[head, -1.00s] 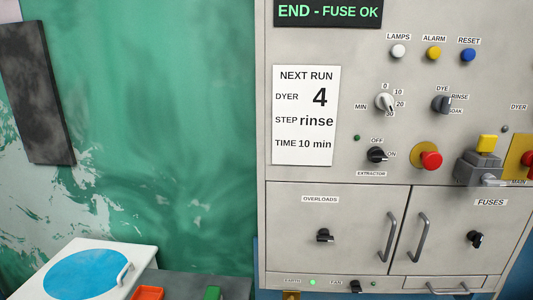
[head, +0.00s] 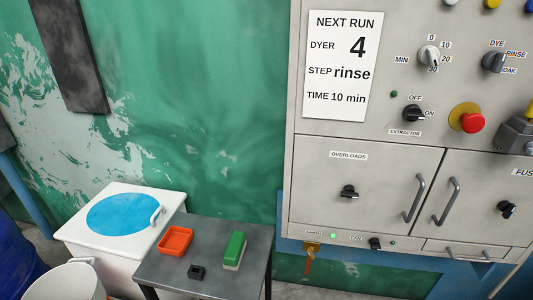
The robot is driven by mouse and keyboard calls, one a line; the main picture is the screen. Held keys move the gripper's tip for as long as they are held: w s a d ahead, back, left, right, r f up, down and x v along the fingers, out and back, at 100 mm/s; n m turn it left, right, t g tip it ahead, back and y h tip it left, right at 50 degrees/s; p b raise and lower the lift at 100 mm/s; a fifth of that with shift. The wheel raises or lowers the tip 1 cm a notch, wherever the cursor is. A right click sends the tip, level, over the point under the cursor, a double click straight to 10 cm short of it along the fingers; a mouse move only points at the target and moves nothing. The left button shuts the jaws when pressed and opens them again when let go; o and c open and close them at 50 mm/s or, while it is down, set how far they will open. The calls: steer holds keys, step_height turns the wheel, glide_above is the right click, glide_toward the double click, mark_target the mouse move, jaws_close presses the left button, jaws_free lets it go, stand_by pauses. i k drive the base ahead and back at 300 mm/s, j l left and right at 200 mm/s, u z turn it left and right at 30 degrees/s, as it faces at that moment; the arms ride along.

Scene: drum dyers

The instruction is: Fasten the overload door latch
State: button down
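The overload door (head: 318,206) is the left of two lower doors on the grey control cabinet, under the label OVERLOADS (head: 349,155). It looks closed, flush with the cabinet face. Its black latch knob (head: 349,192) sits near the middle of the door, with its grip lying roughly level. Whether the latch is fastened cannot be told from this. A grey bar handle (head: 414,198) is at the door's right edge. My gripper is not in view.
The fuses door (head: 475,205) with a black knob (head: 507,209) is to the right. A red emergency button (head: 472,122) projects above. A small table (head: 205,260) at lower left holds an orange tray (head: 175,241) and green block (head: 235,250), beside a white blue-topped box (head: 124,212).

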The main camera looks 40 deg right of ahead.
mark_target(349, 192)
steer(key=i+z, duration=0.1)
steer(key=z, duration=1.4)
steer(key=i+j, duration=0.15)
steer(key=j, duration=0.25)
steer(key=i+j+z, duration=0.1)
steer(key=j, duration=0.3)
steer(key=i+j+z, duration=0.1)
steer(key=j, duration=0.3)
steer(key=i+j, duration=0.1)
steer(key=j, duration=0.3)
steer(key=k+l+z, duration=0.1)
steer(key=l, duration=0.2)
steer(key=k+l+z, duration=0.15)
steer(key=l, duration=0.2)
steer(key=k+l+z, duration=0.1)
steer(key=l, duration=0.25)
steer(key=k+l+z, duration=0.15)
steer(key=l, duration=0.2)
